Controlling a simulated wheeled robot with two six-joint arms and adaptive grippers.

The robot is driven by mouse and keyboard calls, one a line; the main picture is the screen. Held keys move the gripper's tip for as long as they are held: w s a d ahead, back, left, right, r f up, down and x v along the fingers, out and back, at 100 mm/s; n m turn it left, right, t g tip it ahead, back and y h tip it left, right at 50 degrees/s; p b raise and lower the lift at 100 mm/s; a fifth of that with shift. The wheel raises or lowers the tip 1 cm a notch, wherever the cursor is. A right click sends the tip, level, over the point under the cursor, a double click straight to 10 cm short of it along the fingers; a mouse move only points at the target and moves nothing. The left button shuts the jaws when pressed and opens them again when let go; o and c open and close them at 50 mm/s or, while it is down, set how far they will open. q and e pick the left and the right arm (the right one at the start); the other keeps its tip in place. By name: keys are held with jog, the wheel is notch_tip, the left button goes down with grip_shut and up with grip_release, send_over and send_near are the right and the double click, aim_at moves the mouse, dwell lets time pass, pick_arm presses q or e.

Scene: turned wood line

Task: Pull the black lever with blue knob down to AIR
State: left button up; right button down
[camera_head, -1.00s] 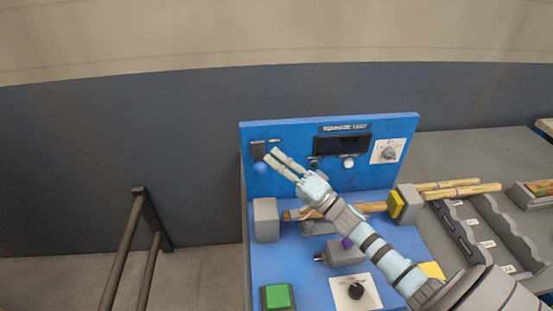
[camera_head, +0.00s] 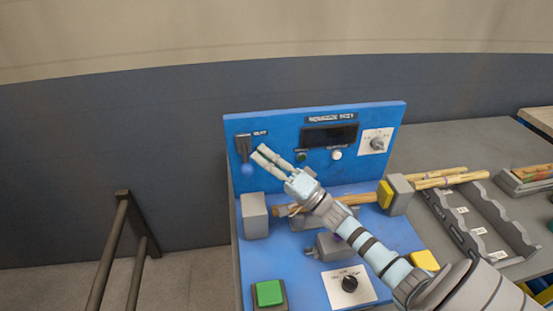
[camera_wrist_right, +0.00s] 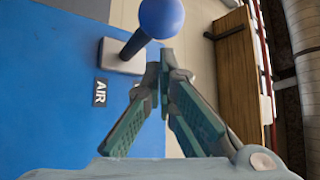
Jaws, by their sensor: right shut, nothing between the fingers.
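The black lever's blue knob (camera_head: 247,169) hangs below its dark plate (camera_head: 243,147) at the panel's upper left. In the right wrist view the blue knob (camera_wrist_right: 161,18) is at the top, its rod slanting from the plate (camera_wrist_right: 121,56); the AIR label (camera_wrist_right: 100,92) is beside the plate. My right gripper (camera_head: 260,153) is shut and empty, its fingertips just right of the lever and slightly above the knob. In the wrist view the fingertips (camera_wrist_right: 161,70) meet below the knob in the picture, with a small gap seen between. My left gripper is not in view.
The blue panel (camera_head: 290,120) also carries a dark display (camera_head: 329,136) and a dial (camera_head: 377,143). Below are a grey block (camera_head: 254,215), a wooden piece, a green button (camera_head: 269,293) and a black knob (camera_head: 350,284). Racks with wooden sticks (camera_head: 450,177) lie right.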

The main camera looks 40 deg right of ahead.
jog(key=s+d+f, duration=0.3)
jog(key=s+d, duration=0.3)
jog(key=shift+s+d, duration=0.15)
